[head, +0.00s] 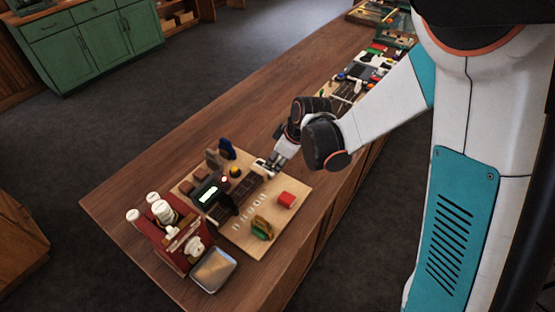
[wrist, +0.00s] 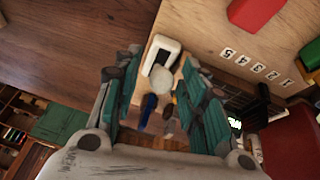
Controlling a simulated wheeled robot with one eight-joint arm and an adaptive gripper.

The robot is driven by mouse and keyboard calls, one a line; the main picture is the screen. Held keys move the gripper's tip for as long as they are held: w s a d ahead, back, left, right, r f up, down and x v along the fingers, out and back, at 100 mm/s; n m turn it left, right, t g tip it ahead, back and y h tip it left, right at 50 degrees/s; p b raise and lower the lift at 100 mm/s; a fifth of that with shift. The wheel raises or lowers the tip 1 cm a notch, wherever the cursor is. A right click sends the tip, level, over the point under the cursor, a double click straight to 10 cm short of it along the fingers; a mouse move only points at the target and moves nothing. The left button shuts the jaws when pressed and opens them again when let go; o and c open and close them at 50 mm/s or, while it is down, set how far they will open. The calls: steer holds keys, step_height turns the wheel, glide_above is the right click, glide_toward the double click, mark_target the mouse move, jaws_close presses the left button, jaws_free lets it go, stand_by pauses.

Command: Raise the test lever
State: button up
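A small white housing with a dark slot (wrist: 161,55) and a round pale knob (wrist: 160,79) shows in the wrist view. I take it to be the test lever, though no label is readable. My gripper (wrist: 160,60) is open, with one teal-padded finger on each side of the knob and visible gaps between. I cannot tell whether the knob's shaft is up or down. In the head view my gripper (head: 269,165) hangs low over the far right edge of the wooden board (head: 262,213), hiding most of the lever.
A red rack with white rolls (head: 165,225) and a metal tray (head: 213,270) stand in front. The wooden counter (head: 130,190) is bare at left.

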steer(key=shift+w+a+f, duration=0.15)
steer(key=shift+f, duration=0.35)
jaws_close()
steer(key=shift+r, duration=0.1)
